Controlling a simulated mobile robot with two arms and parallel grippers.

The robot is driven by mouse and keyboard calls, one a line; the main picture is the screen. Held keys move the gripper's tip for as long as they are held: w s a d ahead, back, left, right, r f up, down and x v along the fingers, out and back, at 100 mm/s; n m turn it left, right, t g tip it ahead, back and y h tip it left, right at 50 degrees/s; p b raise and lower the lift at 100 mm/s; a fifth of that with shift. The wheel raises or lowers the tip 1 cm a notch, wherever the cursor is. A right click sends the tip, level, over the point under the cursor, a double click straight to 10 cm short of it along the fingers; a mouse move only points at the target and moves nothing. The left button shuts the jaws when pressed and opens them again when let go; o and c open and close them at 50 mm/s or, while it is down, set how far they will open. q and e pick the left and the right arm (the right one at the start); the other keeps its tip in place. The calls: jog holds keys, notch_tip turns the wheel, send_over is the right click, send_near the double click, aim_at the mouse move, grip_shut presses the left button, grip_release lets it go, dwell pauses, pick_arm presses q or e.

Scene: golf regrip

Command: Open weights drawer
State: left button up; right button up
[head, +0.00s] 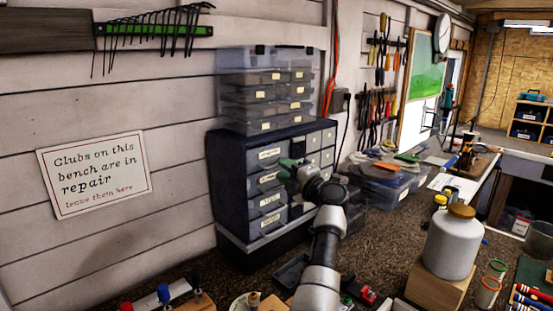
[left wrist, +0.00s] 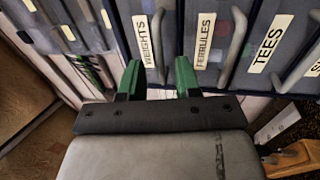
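The weights drawer (left wrist: 137,12) is in the left wrist view, with a white WEIGHTS label and a grey bar handle (left wrist: 159,45). It looks closed. In the head view it appears to be the top large drawer (head: 265,155) of the dark cabinet, though its label is too small to read there. My left gripper (head: 292,163) is in front of that cabinet. In the left wrist view its green fingers (left wrist: 158,78) are apart, one to each side of the handle's line; I cannot tell whether they touch it. My right gripper is not in view.
The FERRULES drawer (left wrist: 206,15) and the TEES drawer (left wrist: 262,75) lie beside it in the wrist view. A clear organizer (head: 268,90) stands on the cabinet. A white jar (head: 453,245) stands on a wooden block, front right. Tubs (head: 385,185) crowd the bench right of the cabinet.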

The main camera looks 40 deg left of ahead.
pick_arm(q)
jog(key=p+x, duration=0.1)
jog(key=x, duration=0.2)
jog(key=shift+a+r, duration=0.1)
jog(key=shift+a, duration=0.1)
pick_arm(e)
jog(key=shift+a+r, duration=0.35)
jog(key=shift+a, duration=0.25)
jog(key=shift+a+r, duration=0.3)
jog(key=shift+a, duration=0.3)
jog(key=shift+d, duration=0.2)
pick_arm(q)
grip_shut()
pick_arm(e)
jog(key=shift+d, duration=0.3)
